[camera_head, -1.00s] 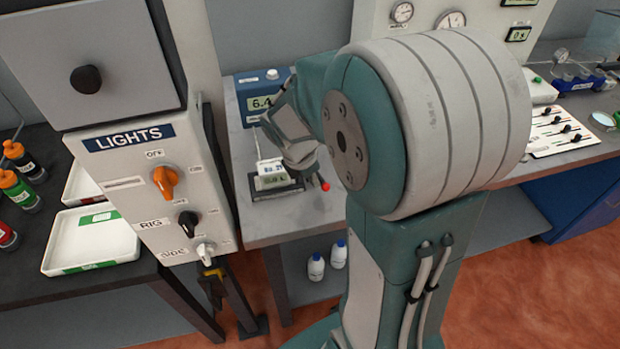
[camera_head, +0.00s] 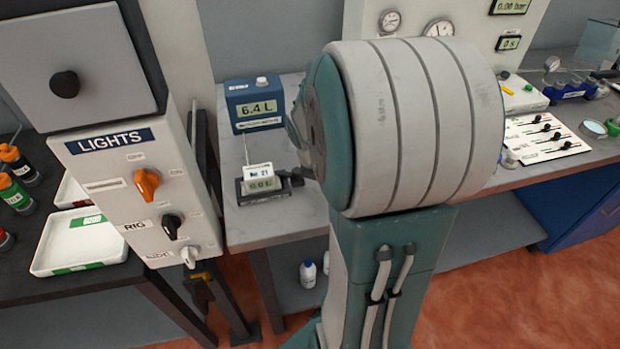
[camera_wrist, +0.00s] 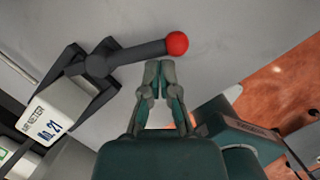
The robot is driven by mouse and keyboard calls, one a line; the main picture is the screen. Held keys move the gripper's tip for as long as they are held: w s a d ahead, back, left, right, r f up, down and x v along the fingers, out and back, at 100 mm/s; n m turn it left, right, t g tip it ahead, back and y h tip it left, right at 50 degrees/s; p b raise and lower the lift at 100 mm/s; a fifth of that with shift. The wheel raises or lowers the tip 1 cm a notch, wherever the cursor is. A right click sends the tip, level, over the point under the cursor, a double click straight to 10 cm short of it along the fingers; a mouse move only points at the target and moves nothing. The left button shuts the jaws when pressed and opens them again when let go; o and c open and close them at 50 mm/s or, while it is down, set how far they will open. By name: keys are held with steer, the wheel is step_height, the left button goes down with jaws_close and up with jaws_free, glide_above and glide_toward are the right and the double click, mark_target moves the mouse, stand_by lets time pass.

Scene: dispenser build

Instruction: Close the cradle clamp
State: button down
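The cradle (camera_head: 241,190) sits on the grey bench in the head view and holds a small white air meter (camera_head: 262,176) labelled No. 21. In the wrist view the meter (camera_wrist: 62,112) is at the left, in the dark cradle (camera_wrist: 104,98). The clamp lever (camera_wrist: 135,53) is a dark bar extending away from the cradle to a red ball knob (camera_wrist: 177,43). My gripper (camera_wrist: 161,64) has its fingertips together, with nothing seen between them. In this view they appear just below the lever near the knob; contact cannot be told. My arm hides gripper and knob in the head view.
A blue instrument reading 6.4 L (camera_head: 254,104) stands behind the cradle. The LIGHTS panel (camera_head: 140,190) with its knobs stands close on the left. A white control board (camera_head: 545,137) lies to the right. The bench front edge is near the cradle.

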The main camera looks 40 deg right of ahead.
steer(key=shift+w+d, duration=0.25)
steer(key=shift+d, duration=0.3)
steer(key=shift+w+d, duration=0.25)
steer(key=shift+d, duration=0.25)
steer(key=shift+w, duration=0.1)
steer(key=shift+r, duration=0.1)
